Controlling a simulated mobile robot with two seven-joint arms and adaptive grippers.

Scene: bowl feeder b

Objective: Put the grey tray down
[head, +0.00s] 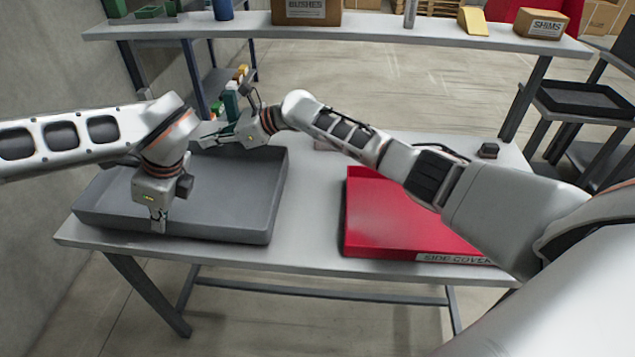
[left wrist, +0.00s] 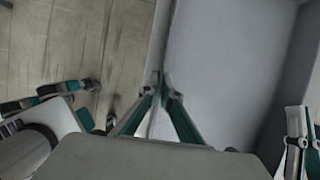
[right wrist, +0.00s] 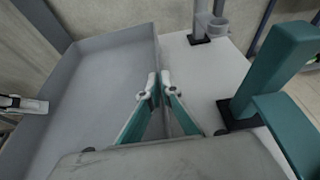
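The grey tray (head: 225,200) is empty and level over the left part of the table. It looks to rest on the tabletop, though I cannot tell whether a small gap is left. My left gripper (head: 158,222) is shut on its near wall; the left wrist view shows the fingertips (left wrist: 161,88) pinching that wall (left wrist: 166,50). My right gripper (head: 204,141) reaches across to the far wall. The right wrist view shows its fingertips (right wrist: 159,88) closed on that wall (right wrist: 154,50). The right arm partly hides the far side in the head view.
A red tray (head: 385,235) labelled SIDE COVER lies on the table's right. Bare table (head: 310,215) lies between the trays. A teal device (right wrist: 265,75) stands just behind the far wall. A shelf (head: 350,26) with boxes spans the back.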

